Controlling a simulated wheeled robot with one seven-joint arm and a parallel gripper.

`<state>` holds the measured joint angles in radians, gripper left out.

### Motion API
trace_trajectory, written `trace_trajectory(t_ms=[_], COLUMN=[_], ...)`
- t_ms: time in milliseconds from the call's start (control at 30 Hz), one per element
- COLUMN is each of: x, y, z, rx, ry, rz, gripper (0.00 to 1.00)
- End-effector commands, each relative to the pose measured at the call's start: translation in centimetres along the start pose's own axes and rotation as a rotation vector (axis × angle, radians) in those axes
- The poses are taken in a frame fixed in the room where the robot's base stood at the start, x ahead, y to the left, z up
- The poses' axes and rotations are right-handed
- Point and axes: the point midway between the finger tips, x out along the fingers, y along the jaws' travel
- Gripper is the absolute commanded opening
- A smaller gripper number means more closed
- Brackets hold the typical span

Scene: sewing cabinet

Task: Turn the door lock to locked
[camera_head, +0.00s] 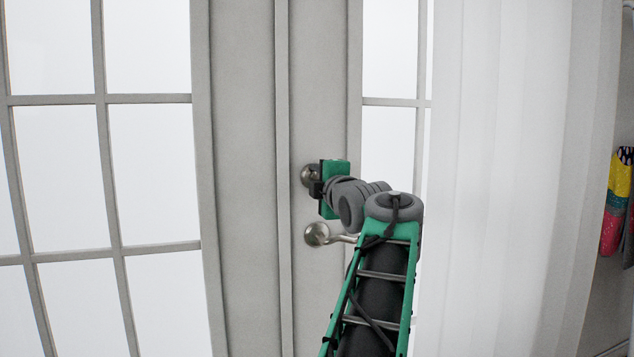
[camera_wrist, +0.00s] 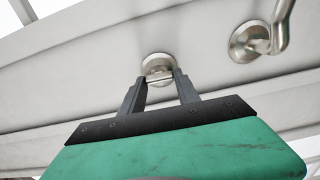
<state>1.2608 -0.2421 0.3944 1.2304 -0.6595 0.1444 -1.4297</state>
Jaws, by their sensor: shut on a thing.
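The door lock (camera_head: 307,175) is a round metal rosette on the grey door frame, above the lever handle (camera_head: 318,235). It also shows in the wrist view (camera_wrist: 157,63), with a small turn piece (camera_wrist: 160,79) between my fingertips. My gripper (camera_head: 315,189) reaches it from the right in the head view. In the wrist view my two dark fingers (camera_wrist: 161,80) are closed on the turn piece, one at each end of it. Whether the lock stands at locked cannot be told from its look.
The lever handle shows close by in the wrist view (camera_wrist: 247,42), right of the lock. A white curtain (camera_head: 500,180) hangs to the right. Glazed door panes (camera_head: 155,170) fill the left.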

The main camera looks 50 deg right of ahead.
Motion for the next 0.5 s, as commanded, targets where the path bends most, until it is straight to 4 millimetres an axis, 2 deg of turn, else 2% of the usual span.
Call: trace_trajectory(t_ms=[33, 67, 300, 500], x=[0.02, 0.02, 0.01, 0.0], y=[-0.03, -0.03, -0.02, 0.0], z=[-0.02, -0.02, 0.0, 0.01], rx=[0.001, 0.001, 0.001, 0.001], ry=[0.001, 0.001, 0.0, 0.0], rz=[0.0, 0.0, 0.0, 0.0], gripper=[0.0, 0.39, 0.59, 0.6])
